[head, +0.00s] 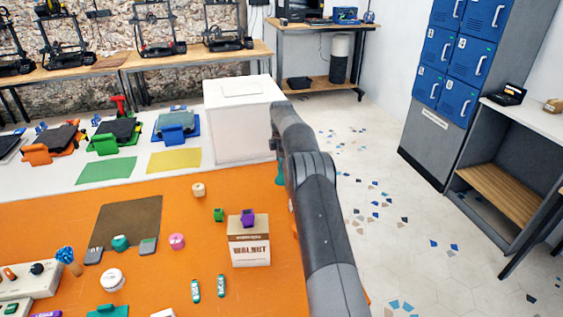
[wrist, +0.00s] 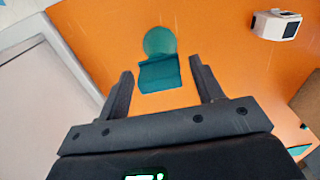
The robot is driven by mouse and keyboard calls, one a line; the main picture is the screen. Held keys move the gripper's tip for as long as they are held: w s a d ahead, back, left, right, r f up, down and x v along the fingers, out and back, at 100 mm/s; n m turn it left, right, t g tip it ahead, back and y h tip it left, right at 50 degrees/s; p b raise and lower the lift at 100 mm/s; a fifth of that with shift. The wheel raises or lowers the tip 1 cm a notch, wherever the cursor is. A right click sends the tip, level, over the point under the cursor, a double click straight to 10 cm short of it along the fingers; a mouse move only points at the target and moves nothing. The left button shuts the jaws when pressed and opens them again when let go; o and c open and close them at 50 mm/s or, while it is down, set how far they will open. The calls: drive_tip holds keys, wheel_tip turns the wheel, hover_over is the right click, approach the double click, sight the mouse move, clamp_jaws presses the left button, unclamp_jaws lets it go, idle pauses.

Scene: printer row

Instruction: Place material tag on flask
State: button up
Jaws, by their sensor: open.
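A teal piece (wrist: 158,72) with a round part and a squarish part lies on the orange tabletop in the wrist view. It shows between and beyond the fingers of my gripper (wrist: 160,74), which is open and apparently empty. A sliver of teal (head: 281,178) beside my arm in the head view seems to be the same piece; my arm hides most of it. I cannot tell whether it is the material tag or the flask. No other thing is clearly recognisable as either. My gripper's fingers are hidden in the head view.
A large white box (head: 241,122) stands left of my wrist. A box marked WALNUT (head: 250,246), with a purple piece (head: 248,218) on top, stands nearer. Small coloured items and a brown mat (head: 124,222) lie leftward. A white-and-dark object (wrist: 277,25) is upper right in the wrist view.

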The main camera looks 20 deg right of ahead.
wheel_tip(320, 180, up, 8)
drive_tip(key=shift+f, duration=0.25)
drive_tip(key=s+a+r+m+t, duration=0.1)
drive_tip(key=s+a+r+m, duration=0.1)
drive_tip(key=s+r, duration=0.35)
drive_tip(key=s+a+r+m, duration=0.2)
drive_tip(key=r, duration=0.7)
drive_tip(key=s+a+r+m+t, duration=0.1)
drive_tip(key=s+a+r+m, duration=0.1)
drive_tip(key=s+r, duration=0.45)
drive_tip(key=s+a+r+m+t, duration=0.1)
drive_tip(key=s+r+m, duration=0.2)
drive_tip(key=s, duration=0.6)
drive_tip(key=s+a+f+m+t, duration=0.15)
drive_tip(key=s+m, duration=0.35)
drive_tip(key=s, duration=1.3)
drive_tip(key=s+f+m, duration=0.2)
drive_tip(key=s+f, duration=0.2)
drive_tip(key=s, duration=0.3)
drive_tip(key=s+a+f+m+t, duration=0.1)
drive_tip(key=s+f+m, duration=0.1)
drive_tip(key=s+f, duration=0.2)
drive_tip(key=s, duration=0.3)
drive_tip(key=shift+a+f, duration=0.2)
drive_tip(key=shift+a, duration=0.05)
